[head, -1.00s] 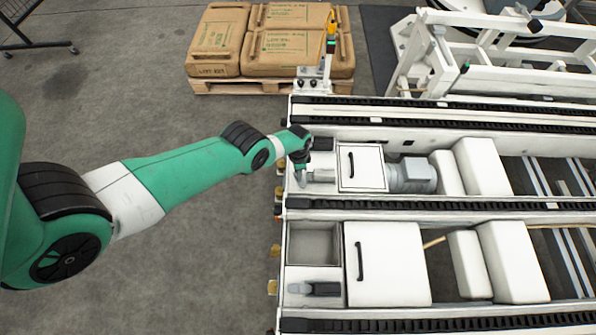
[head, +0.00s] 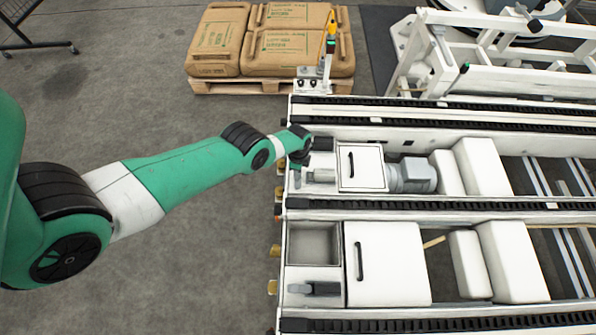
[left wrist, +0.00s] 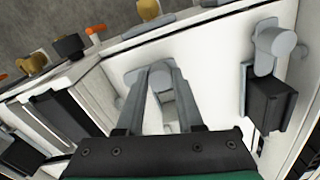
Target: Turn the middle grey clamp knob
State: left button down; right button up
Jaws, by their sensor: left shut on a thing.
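The middle grey clamp knob (left wrist: 167,95) shows in the left wrist view between the two grey fingers of my left gripper (left wrist: 162,72). The fingers are shut on it and hide part of it. In the head view my left gripper (head: 297,178) reaches down at the left end of the conveyor frame, beside a grey clamp part (head: 320,175). The contact is too small to see there. My right gripper is not in view.
Another grey clamp knob (left wrist: 277,42) with a black block (left wrist: 270,103) stands to the right in the wrist view. Brass knobs (left wrist: 149,9) line the frame's edge. A white cover (head: 361,167) and grey motor (head: 411,175) lie right of my gripper. Sacks (head: 290,45) sit behind.

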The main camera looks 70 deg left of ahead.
pick_arm(q)
jog(key=c, duration=0.5)
grip_release()
jog(key=shift+c, duration=0.2)
jog(key=shift+r, duration=0.1)
notch_tip(320, 180, up, 12)
jog(key=p, duration=1.1)
jog(key=shift+f+p, duration=0.25)
jog(key=shift+p, duration=0.1)
